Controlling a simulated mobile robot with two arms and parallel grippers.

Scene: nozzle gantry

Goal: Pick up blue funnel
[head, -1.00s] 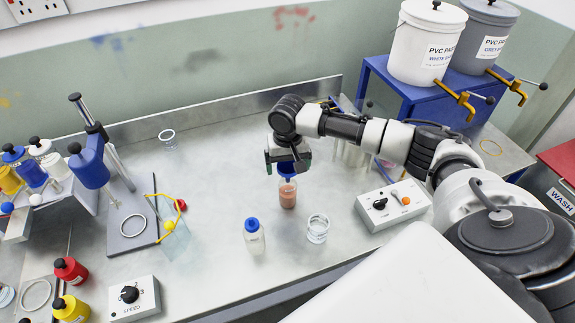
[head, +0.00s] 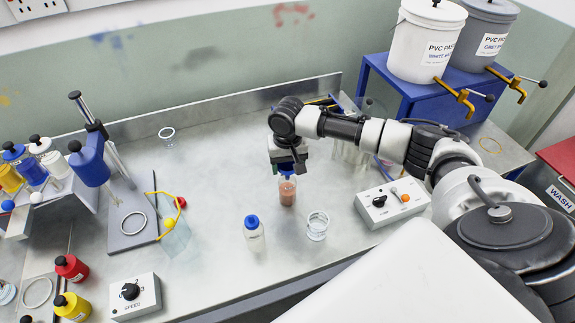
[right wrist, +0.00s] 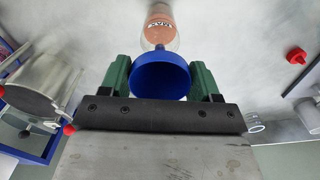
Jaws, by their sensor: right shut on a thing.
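The blue funnel (right wrist: 160,78) shows from above in the right wrist view, its wide mouth toward the camera. My right gripper (right wrist: 160,85) has its green fingers on both sides of the rim and is shut on it. In the head view the funnel (head: 287,170) is mostly hidden under the right gripper (head: 288,167). Directly below it stands a clear bottle with pinkish-brown contents (head: 287,193), which also shows in the right wrist view (right wrist: 158,28). The funnel's stem points into or just over the bottle's neck; I cannot tell how deep. My left gripper is not in view.
A stand (head: 132,215) is at left. The bench's back middle is mostly clear.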

